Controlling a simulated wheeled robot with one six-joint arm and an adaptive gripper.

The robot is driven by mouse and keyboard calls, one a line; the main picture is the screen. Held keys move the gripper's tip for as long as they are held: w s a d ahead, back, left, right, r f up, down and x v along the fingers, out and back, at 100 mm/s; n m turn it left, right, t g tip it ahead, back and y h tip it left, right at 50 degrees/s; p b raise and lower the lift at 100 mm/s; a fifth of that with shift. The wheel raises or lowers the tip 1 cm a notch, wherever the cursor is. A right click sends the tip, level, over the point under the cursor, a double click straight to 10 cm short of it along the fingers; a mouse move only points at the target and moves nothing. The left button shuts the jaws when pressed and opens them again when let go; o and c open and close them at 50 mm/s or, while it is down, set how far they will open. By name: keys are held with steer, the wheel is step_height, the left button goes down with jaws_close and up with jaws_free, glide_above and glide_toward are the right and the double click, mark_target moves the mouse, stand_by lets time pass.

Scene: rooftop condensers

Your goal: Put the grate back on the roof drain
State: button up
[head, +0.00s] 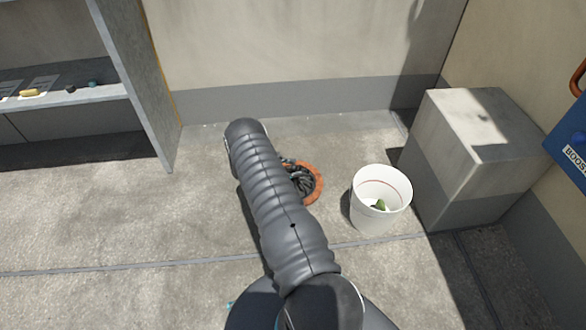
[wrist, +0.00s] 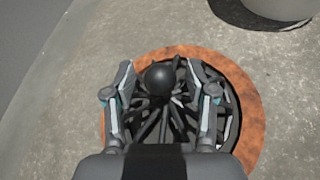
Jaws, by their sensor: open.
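The roof drain shows as a rusty orange ring (head: 318,178) on the concrete, partly hidden behind my arm; it is also in the wrist view (wrist: 248,100). The dark grate (wrist: 150,128), with ribs and a round black knob (wrist: 160,80) at its top, is inside the ring as seen from the wrist. A pale sliver shows along its right edge, and I cannot tell if it sits flush. My gripper (wrist: 161,70) is open, with one finger on each side of the knob and visible space between. In the head view my arm hides most of the gripper.
A shelf unit (head: 140,90) with small items stands at left. The floor left of the arm is clear.

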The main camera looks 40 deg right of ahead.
steer(key=shift+r, duration=0.1)
steer(key=shift+r+p, duration=0.25)
steer(key=shift+p, duration=0.15)
steer(key=v, duration=1.2)
steer(key=s+a+r+m+t+y, duration=0.1)
steer(key=s+a+r+m+y, duration=0.15)
steer(key=r, duration=0.85)
steer(key=s+a+r+m+y, duration=0.15)
steer(key=a+r, duration=0.25)
steer(key=r, duration=0.6)
steer(key=s+a+r+m+t+y, duration=0.1)
steer(key=s+a+r+m+y, duration=0.15)
steer(key=r, duration=0.85)
steer(key=s+a+r+m+t+y, duration=0.35)
steer(key=s+a+r, duration=0.55)
steer(key=s+r, duration=0.4)
steer(key=s+a+r+m+t+y, duration=0.1)
steer(key=s+a+t, duration=0.1)
steer(key=s+a, duration=0.2)
steer(key=s+a+r+m+t+y, duration=0.1)
steer(key=s+a+t+y, duration=0.1)
steer(key=s, duration=0.7)
steer(key=shift+s+a+r+m, duration=0.3)
steer(key=shift+s+a, duration=0.1)
steer(key=shift+a, duration=0.5)
